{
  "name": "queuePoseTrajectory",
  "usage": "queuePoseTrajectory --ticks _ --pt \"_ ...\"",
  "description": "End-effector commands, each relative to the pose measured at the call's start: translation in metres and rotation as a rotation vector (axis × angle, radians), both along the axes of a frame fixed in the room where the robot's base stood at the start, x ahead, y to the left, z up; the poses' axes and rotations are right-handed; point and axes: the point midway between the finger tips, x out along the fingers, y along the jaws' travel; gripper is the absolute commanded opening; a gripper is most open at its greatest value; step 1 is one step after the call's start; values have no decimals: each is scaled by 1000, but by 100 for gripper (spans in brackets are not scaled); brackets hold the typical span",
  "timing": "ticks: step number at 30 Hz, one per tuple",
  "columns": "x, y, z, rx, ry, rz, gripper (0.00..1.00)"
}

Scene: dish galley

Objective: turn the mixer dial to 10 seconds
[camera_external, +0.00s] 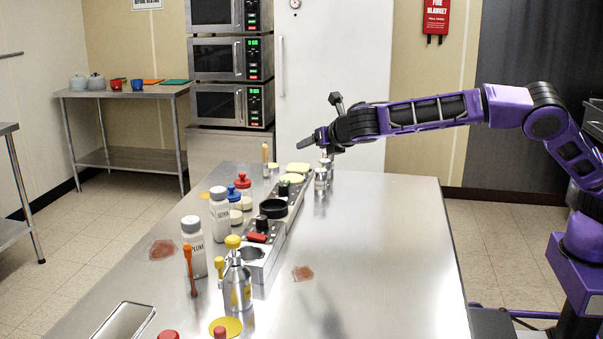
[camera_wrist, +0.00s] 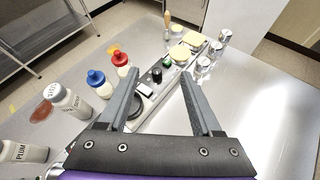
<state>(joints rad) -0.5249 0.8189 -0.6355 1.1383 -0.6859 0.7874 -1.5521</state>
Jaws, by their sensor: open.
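A row of grey units runs along the steel table, and the mixer seems to be part of it. In the external view the row carries a black round cup (camera_external: 273,208), a black knob (camera_external: 261,222) and a small green-topped part (camera_external: 284,188). Which of these is the mixer dial, and its setting, I cannot tell. In the wrist view a black knob-like part (camera_wrist: 157,74) and a green part (camera_wrist: 167,62) show between my fingers. My gripper (camera_external: 322,120) is open and empty, above the far end of the table; it also shows in the wrist view (camera_wrist: 159,76).
White bottles (camera_external: 220,214), a red-capped jar (camera_external: 243,184) and a blue-capped jar (camera_external: 235,199) stand left of the row. A yellow-topped metal bottle (camera_external: 237,282) stands near the front. Metal containers (camera_external: 320,182) stand at the far end. The table's right side is mostly clear.

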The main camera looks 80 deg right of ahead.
Motion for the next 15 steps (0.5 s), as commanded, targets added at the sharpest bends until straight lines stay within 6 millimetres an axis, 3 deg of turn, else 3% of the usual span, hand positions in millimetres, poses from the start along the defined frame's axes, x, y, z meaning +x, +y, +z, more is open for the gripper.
queuePoseTrajectory --ticks 1,6,11,15 --pt "-8 -25 -33 97 20 -60 66" --pt "-26 -59 -86 461 -2 -216 66" --pt "-41 -78 -120 867 -72 -392 66" --pt "-46 -86 -124 1240 -176 -542 66"
